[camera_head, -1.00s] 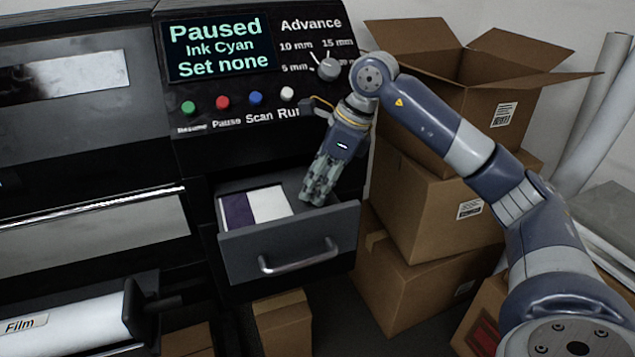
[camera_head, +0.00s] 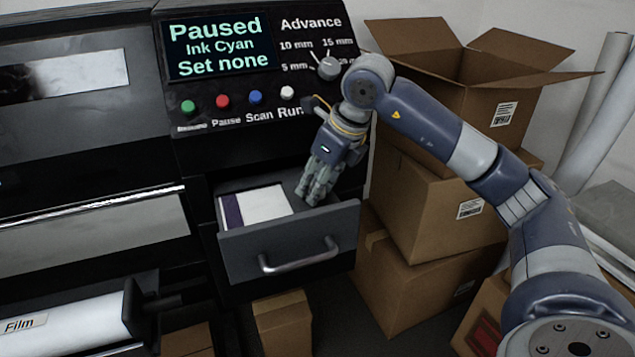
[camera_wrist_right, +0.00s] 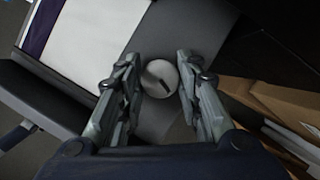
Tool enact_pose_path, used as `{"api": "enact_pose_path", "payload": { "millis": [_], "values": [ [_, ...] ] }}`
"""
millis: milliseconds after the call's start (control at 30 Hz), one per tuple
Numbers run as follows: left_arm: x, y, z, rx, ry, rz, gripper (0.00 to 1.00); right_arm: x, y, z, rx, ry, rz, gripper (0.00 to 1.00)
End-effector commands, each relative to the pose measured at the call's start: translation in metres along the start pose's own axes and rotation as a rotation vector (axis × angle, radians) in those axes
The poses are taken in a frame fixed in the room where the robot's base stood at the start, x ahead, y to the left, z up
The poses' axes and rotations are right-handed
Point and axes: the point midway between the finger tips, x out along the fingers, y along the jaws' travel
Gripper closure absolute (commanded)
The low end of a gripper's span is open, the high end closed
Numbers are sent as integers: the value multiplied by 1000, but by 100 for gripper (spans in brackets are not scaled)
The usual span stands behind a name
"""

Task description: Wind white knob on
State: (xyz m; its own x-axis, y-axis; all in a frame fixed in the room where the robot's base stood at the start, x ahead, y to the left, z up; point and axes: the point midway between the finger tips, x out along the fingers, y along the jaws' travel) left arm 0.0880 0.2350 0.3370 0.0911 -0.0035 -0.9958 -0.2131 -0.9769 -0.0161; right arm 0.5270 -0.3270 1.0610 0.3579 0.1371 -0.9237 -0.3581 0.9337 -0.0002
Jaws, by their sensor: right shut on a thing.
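The white knob (camera_wrist_right: 159,78) is a round light disc with a dark bar mark, on the grey right part of the open drawer (camera_head: 290,247). It lies between the two fingers of my right gripper (camera_wrist_right: 158,72) in the wrist view, and the gripper is shut on it. In the head view my right gripper (camera_head: 313,190) reaches down into the drawer's right side and hides the knob. Left of it in the drawer is a white panel (camera_head: 262,205) with a narrow purple strip (camera_head: 232,211) at its left. My left gripper is not in view.
Above, the screen (camera_head: 220,45) reads Paused, Ink Cyan, Set none. The Advance dial (camera_head: 328,69) and several coloured buttons sit beside and below it. Stacked cardboard boxes (camera_head: 440,205) stand close at the right. A film roll (camera_head: 70,322) is at the lower left.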

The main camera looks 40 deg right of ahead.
Motion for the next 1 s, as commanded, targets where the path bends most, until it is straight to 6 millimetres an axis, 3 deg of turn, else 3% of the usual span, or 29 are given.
{"api": "enact_pose_path", "payload": {
  "millis": [433,1000],
  "values": [
    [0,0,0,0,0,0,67,0,1,0,244,0,-101,92],
    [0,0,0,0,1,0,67,0,1,0,295,0,-122,92]
  ]
}}
